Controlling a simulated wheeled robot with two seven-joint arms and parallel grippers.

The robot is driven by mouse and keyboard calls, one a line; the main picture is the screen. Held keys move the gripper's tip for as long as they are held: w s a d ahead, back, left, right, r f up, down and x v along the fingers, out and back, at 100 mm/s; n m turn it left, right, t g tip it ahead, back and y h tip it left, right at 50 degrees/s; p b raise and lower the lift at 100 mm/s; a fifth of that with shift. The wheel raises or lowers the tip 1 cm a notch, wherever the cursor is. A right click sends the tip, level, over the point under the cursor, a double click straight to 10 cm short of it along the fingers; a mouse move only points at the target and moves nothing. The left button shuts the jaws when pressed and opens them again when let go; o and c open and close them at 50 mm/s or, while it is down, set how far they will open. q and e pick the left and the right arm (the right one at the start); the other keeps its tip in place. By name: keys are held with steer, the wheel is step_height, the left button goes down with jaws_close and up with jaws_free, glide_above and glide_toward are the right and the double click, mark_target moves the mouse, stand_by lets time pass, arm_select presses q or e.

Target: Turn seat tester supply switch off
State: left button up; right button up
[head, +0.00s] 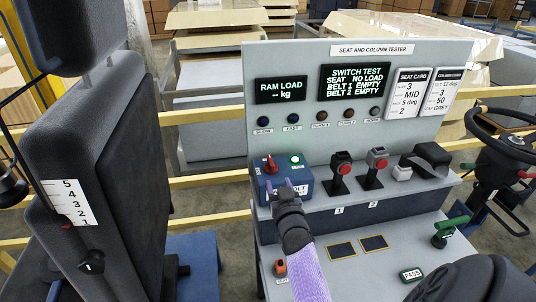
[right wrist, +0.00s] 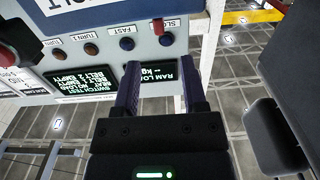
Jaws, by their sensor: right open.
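The seat tester supply box (head: 300,184) is blue and sits at the left end of the tester's shelf. Its red switch knob (head: 270,164) stands at the top left of the box, beside a lit green lamp (head: 295,160). My right gripper (head: 287,188) is open and empty in front of the box, and it covers part of the label. In the right wrist view, its open fingers (right wrist: 160,78) point toward a red knob (right wrist: 157,25) near the top edge, with nothing between them. I cannot tell whether a finger touches the box. My left gripper is out of view.
The upright tester panel (head: 380,52) stands behind the box, with screens and a row of lamps. Two belt buckles with red buttons (head: 343,169) stand to the right on the shelf. A dark seat back (head: 130,160) fills the left. A steering wheel (head: 510,140) is at the right.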

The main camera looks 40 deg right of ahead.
mark_target(273, 166)
steer(key=b+x, duration=0.1)
steer(key=x, duration=0.2)
steer(key=shift+b, duration=0.35)
steer(key=b+x, duration=0.2)
steer(key=x, duration=0.2)
steer(key=shift+w+d+f+b, duration=0.2)
steer(key=shift+w+d+b, duration=0.05)
steer(key=shift+w+b, duration=0.1)
steer(key=shift+w+d+r, duration=0.15)
steer(key=shift+w+r, duration=0.05)
steer(key=shift+w, duration=0.15)
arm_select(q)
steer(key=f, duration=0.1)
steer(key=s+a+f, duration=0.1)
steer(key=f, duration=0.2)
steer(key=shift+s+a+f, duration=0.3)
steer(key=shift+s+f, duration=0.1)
arm_select(e)
steer(key=c, duration=0.6)
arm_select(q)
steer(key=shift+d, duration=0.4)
arm_select(e)
jaws_close()
